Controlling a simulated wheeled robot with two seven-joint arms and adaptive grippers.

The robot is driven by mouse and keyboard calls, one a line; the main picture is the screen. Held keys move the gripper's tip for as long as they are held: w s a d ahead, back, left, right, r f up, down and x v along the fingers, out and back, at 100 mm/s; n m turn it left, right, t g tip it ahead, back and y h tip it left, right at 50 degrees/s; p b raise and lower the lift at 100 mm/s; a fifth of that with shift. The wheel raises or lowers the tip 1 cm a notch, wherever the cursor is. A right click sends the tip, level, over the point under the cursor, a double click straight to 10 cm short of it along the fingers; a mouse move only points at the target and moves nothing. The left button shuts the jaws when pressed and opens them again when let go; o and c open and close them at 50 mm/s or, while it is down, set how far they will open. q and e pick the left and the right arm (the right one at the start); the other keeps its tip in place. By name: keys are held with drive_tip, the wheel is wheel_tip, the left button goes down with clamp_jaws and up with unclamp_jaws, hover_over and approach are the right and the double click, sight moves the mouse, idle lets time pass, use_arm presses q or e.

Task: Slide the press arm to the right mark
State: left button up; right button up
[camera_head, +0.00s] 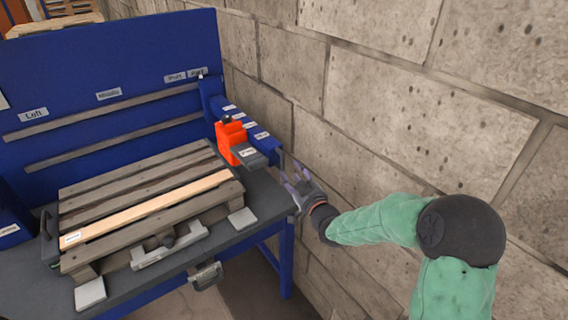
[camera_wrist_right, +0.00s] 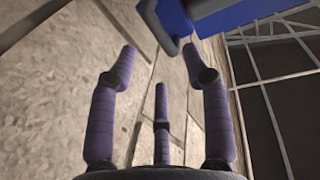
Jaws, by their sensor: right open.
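The blue press arm (camera_head: 232,112) reaches forward from the right end of the blue backboard, near the rightmost labels (camera_head: 175,77). An orange-red block (camera_head: 229,139) is on its left side. A thin grey handle (camera_head: 281,160) is at its front end. My right gripper (camera_head: 293,180) is open and empty beside this handle. In the right wrist view, its purple fingers (camera_wrist_right: 160,95) are spread, with the handle (camera_wrist_right: 160,27) and the blue arm end (camera_wrist_right: 200,10) beyond the fingertips. Contact cannot be told. My left gripper is out of view.
A wooden pallet (camera_head: 150,196) with one lighter slat lies on the dark bench top (camera_head: 245,262), left of my right gripper. A block wall (camera_head: 400,110) stands close on the right. Labels "Left" (camera_head: 33,115) and "Middle" (camera_head: 109,94) mark the backboard above two slots.

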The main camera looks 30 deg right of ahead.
sight(284, 162)
drive_tip(key=w, duration=0.5)
drive_tip(key=w+d+b, duration=0.1)
drive_tip(key=w, duration=0.1)
drive_tip(key=shift+w, duration=0.3)
clamp_jaws()
drive_tip(key=shift+a, duration=0.15)
